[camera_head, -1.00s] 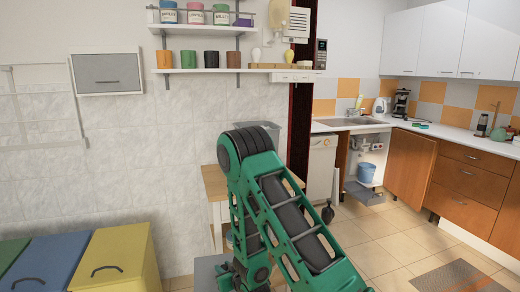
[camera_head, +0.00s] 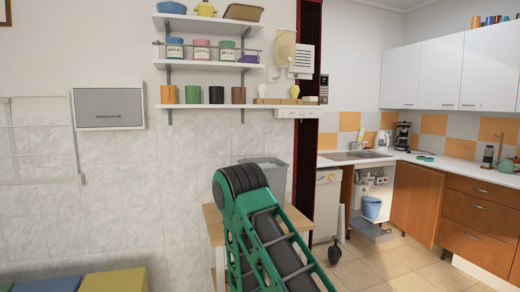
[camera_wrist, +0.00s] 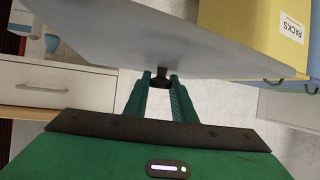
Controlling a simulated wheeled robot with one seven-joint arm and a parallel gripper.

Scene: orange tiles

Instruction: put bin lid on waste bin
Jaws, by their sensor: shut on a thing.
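In the wrist view a large flat grey panel with a dark knob, which looks like the bin lid (camera_wrist: 130,38), spans the top of the picture. My gripper (camera_wrist: 160,80) is shut on its knob, and the panel lies beyond the fingertips. In the head view my green arm hides the gripper and lid. A blue bucket (camera_head: 371,207) stands in the open cabinet under the sink. A grey open container (camera_head: 277,175) stands on a wooden-topped table, partly behind my arm. I cannot tell which of these is the waste bin.
Yellow (camera_head: 115,281) and blue (camera_head: 48,284) bins stand low at the left; the yellow one, labelled "PACKS" (camera_wrist: 291,28), is close to the lid in the wrist view. A white drawer (camera_wrist: 50,88) is at the wrist view's left.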

